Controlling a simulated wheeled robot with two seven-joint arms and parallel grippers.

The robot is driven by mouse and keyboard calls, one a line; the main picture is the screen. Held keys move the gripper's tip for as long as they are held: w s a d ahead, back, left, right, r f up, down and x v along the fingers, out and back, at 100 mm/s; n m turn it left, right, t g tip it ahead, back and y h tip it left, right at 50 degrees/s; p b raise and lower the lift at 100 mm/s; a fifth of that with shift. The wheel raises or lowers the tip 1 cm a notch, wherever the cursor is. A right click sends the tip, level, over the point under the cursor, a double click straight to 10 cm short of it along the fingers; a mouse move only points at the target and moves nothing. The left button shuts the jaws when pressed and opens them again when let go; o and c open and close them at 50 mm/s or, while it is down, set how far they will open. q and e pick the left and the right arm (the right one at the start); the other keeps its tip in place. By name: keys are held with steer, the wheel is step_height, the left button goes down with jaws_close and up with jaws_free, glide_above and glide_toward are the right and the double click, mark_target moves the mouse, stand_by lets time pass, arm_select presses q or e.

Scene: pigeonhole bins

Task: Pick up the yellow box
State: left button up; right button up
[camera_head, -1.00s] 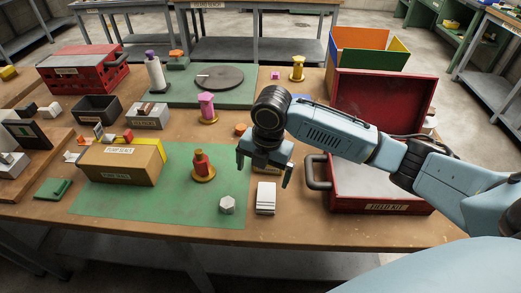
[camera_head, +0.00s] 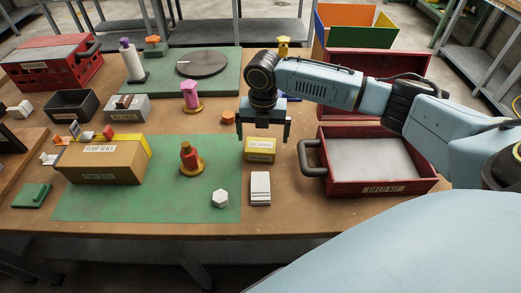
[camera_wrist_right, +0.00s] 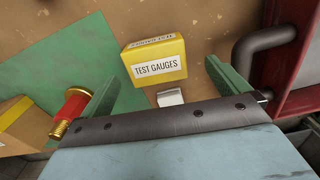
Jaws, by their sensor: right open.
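The yellow box (camera_head: 260,150) stands on the brown table between the green mat and the red field kit case. In the right wrist view the yellow box (camera_wrist_right: 155,59) shows a white label reading "TEST GAUGES" and lies ahead of the fingers. My right gripper (camera_head: 262,139) is open and points down, just above and behind the box in the head view. In the wrist view its green fingers (camera_wrist_right: 168,85) are spread apart with nothing between them in their grip. My left gripper is not in view.
The red case (camera_head: 375,188) with its handle stands close to the right of the box. A white block (camera_head: 260,189) lies in front. A red and gold piece (camera_head: 190,160) and a cardboard box (camera_head: 103,163) stand left on the green mat (camera_head: 150,205).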

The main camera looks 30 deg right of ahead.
mark_target(260, 145)
steer(key=f, duration=0.5)
steer(key=shift+a+b, duration=0.3)
steer(key=shift+w, duration=0.1)
steer(key=c, duration=1.1)
steer(key=shift+o, duration=0.2)
step_height(260, 145, up, 10)
steer(key=shift+r+p, duration=0.1)
steer(key=shift+p, duration=0.5)
steer(key=s+a+r+m, duration=0.2)
steer(key=a+r+m, duration=0.1)
steer(key=m, duration=1.1)
steer(key=s+a+r+m, duration=0.2)
steer(key=a+m, duration=0.3)
steer(key=m, duration=0.9)
steer(key=shift+s+a+r+m, duration=0.3)
steer(key=shift+s+a+r, duration=0.1)
steer(key=shift+s, duration=0.2)
